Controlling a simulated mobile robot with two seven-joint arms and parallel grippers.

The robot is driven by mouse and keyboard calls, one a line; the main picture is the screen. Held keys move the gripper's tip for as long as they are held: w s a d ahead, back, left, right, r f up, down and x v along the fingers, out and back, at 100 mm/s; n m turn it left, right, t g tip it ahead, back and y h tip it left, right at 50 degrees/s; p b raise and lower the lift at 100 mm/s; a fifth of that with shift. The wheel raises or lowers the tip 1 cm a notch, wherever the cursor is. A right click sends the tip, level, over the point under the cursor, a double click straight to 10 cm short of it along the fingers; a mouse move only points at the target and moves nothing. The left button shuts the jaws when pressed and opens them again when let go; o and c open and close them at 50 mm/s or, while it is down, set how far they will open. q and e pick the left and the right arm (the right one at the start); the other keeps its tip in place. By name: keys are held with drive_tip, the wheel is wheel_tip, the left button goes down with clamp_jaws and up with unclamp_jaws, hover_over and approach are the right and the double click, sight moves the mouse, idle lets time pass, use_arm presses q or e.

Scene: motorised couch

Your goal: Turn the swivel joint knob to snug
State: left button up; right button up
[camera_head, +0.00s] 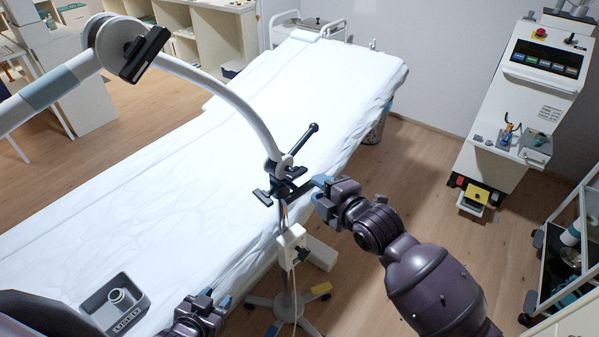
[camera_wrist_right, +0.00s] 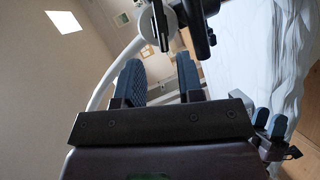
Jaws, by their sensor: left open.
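The swivel joint (camera_head: 278,165) sits at the top of a pole stand, where a curved white arm ends. Black knob-like parts (camera_head: 265,196) are on it, and a black handle (camera_head: 304,138) rises to the upper right. My right gripper (camera_head: 315,190) is just right of the joint, its fingers pointing at it. In the right wrist view its two fingers (camera_wrist_right: 160,85) are apart with nothing visibly held, and black joint parts (camera_wrist_right: 160,27) lie beyond the tips. Contact cannot be told. My left gripper (camera_head: 218,303) is open and low, by the couch's near edge, away from the joint.
The white-covered couch (camera_head: 200,185) fills the middle and left. A wheeled stand base (camera_head: 285,307) is on the floor below the joint. A control cabinet (camera_head: 530,90) stands at the right, with a trolley (camera_head: 575,250) nearer. A grey box (camera_head: 115,303) is at lower left.

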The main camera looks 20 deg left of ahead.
sight(301, 174)
drive_tip(key=shift+x, duration=4.8)
drive_tip(key=shift+r, duration=0.1)
drive_tip(key=c, duration=0.6)
drive_tip(key=shift+w+m+g, duration=0.1)
drive_tip(key=shift+m+g, duration=0.6)
drive_tip(key=shift+m, duration=0.5)
drive_tip(key=shift+m+g+b, duration=0.6)
drive_tip(key=shift+m+b, duration=0.1)
drive_tip(key=shift+m, duration=0.1)
